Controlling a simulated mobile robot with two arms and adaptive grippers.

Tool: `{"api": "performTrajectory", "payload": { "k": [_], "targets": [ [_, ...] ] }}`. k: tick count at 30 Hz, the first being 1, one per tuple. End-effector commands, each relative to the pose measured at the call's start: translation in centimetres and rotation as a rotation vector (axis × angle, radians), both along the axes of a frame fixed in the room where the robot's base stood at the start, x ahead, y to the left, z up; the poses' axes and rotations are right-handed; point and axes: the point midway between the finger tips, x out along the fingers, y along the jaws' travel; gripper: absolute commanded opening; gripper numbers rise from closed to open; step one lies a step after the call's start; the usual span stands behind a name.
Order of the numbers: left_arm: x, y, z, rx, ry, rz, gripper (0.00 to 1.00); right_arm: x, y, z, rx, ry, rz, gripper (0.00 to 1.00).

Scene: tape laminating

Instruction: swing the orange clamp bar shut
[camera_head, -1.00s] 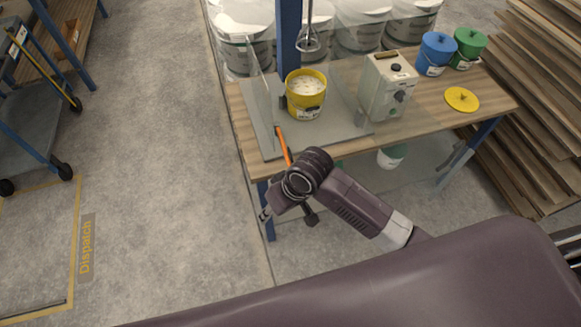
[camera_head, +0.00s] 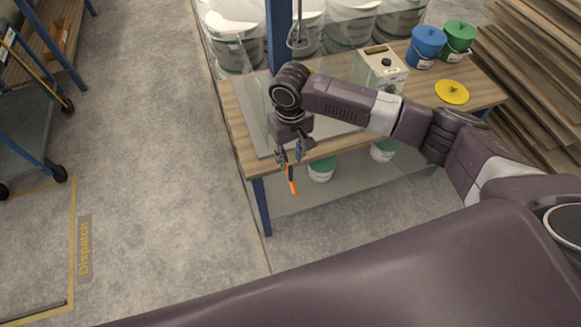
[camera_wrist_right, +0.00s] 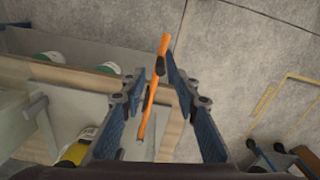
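The orange clamp bar (camera_head: 292,181) shows below my right gripper (camera_head: 289,158) in the head view, at the table's front edge. Its upper part is hidden behind the gripper. In the right wrist view the bar (camera_wrist_right: 150,104) runs lengthwise between the two blue-padded fingers, with a dark piece on it near the fingertips. The right gripper (camera_wrist_right: 157,70) is open around the bar, with gaps visible beside it. My left gripper is out of view.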

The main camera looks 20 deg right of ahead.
Motion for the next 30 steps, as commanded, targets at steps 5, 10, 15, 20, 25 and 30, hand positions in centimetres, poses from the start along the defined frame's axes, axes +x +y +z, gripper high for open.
{"api": "performTrajectory", "payload": {
  "k": [5, 10, 15, 20, 25, 30],
  "targets": [
    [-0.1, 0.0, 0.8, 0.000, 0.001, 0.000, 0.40, -0.1, 0.0, -3.0, -0.001, 0.002, 0.001, 0.29],
    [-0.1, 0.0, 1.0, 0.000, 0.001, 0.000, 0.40, -0.1, 0.1, -5.0, 0.000, 0.000, 0.001, 0.29],
    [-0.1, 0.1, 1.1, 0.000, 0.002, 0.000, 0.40, 0.0, 0.0, -5.9, 0.000, -0.002, 0.003, 0.29],
    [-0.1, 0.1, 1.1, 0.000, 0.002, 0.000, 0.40, 0.0, 0.0, -5.9, 0.000, -0.002, 0.003, 0.29],
    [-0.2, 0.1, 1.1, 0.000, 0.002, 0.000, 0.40, 0.0, 0.0, -5.9, 0.000, -0.002, 0.003, 0.16],
    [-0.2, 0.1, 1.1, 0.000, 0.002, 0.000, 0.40, 0.0, 0.0, -5.9, 0.000, -0.002, 0.003, 0.00]
  ]
}}
